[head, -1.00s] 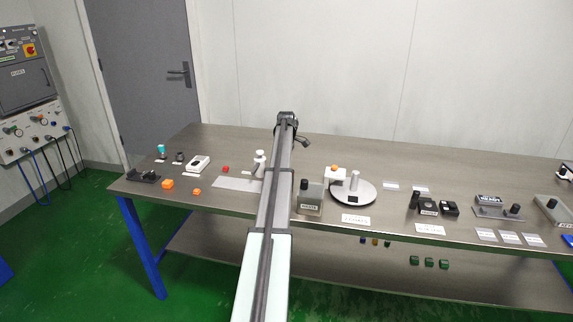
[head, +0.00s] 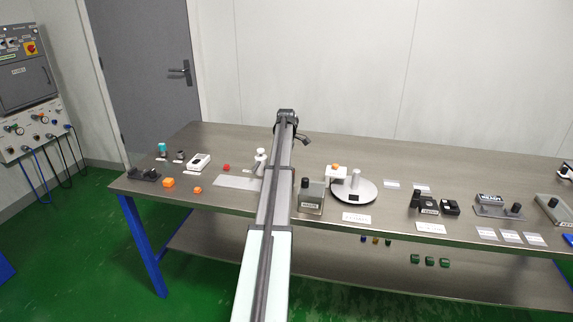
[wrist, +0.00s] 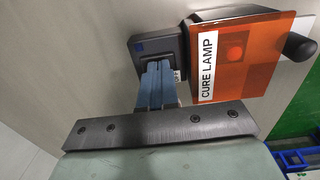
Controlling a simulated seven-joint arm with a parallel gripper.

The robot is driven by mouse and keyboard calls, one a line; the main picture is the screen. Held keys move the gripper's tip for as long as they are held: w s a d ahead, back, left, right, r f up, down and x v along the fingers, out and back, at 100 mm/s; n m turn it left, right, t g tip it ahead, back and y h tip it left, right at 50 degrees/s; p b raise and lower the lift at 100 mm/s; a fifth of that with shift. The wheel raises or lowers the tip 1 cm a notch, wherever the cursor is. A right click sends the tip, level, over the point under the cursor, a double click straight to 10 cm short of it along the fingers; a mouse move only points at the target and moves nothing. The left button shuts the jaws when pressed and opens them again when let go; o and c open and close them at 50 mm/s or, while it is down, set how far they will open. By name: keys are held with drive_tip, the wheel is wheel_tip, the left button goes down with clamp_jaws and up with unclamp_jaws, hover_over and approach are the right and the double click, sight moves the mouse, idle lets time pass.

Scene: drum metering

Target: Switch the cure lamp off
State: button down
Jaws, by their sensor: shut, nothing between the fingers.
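The cure lamp shows in the wrist view as a translucent orange shield (wrist: 250,60) with a white "CURE LAMP" label (wrist: 207,66). A red round spot shows through the shield. A dark box (wrist: 150,45) sits beside the shield on its left. My gripper (wrist: 158,66) has its blue fingers shut and empty, with the tips at the front of the dark box. I cannot tell whether they touch it. The fingers cover part of the box face, so the switch state is hidden. In the head view, my arm hides the gripper and lamp.
A grey box (head: 311,197) and a round scale (head: 354,192) stand right of my arm on the steel bench (head: 460,180). A white bottle (head: 260,158) stands close on its left. A black knob (wrist: 299,46) sticks out beside the shield.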

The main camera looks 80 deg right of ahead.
wheel_tip(320, 180, up, 13)
drive_tip(key=shift+a+r, duration=0.15)
drive_tip(key=shift+a, duration=0.05)
idle(0.3)
drive_tip(key=shift+d, duration=0.1)
drive_tip(key=shift+w+d, duration=0.2)
drive_tip(key=shift+d, duration=0.4)
drive_tip(key=f, duration=1.4)
drive_tip(key=shift+d, duration=0.2)
